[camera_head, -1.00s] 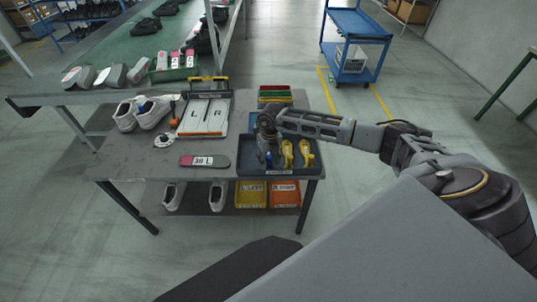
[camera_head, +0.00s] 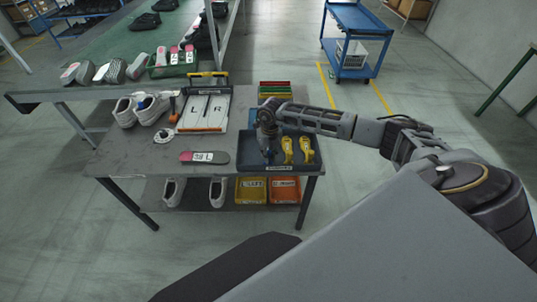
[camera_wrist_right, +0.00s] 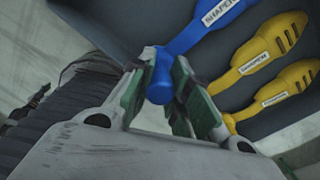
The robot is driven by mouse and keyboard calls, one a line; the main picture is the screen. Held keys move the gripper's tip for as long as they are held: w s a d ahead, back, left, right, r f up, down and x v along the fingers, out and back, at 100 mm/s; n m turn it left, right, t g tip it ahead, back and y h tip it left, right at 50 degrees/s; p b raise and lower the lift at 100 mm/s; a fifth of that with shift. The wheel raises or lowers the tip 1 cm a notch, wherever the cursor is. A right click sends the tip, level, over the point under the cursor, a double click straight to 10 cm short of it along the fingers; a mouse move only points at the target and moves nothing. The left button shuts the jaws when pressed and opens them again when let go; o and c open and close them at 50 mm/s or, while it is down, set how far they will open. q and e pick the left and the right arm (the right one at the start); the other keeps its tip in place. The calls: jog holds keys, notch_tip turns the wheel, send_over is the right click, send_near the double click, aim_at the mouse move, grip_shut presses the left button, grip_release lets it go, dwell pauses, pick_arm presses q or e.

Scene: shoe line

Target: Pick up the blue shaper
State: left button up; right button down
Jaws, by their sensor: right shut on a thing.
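The blue shaper (camera_wrist_right: 205,30) lies along the left part of a dark tray (camera_head: 250,160), with a white label on it. My right gripper (camera_wrist_right: 160,88) is shut on the knob end of the blue shaper. In the head view the right gripper (camera_head: 267,140) points down at the tray's left side and hides most of the shaper. I cannot tell whether the shaper is clear of the tray floor. My left gripper is not in view.
Two yellow shapers (camera_head: 296,150) lie beside it in the tray. A board marked L and R (camera_head: 205,108), white shoes (camera_head: 150,107) and an insole (camera_head: 204,157) lie to the left. Colored bins (camera_head: 274,92) stand behind the tray.

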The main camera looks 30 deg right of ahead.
notch_tip(320, 180, up, 8)
jog(key=shift+w+f+b, duration=0.1)
jog(key=shift+f+b, duration=0.1)
jog(key=shift+b, duration=0.25)
jog(key=shift+r, duration=1)
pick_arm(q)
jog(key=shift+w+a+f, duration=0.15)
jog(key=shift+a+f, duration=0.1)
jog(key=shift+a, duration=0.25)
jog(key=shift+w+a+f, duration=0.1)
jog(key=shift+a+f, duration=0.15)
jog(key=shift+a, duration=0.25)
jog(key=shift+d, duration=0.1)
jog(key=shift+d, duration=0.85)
pick_arm(e)
jog(key=shift+n, duration=0.3)
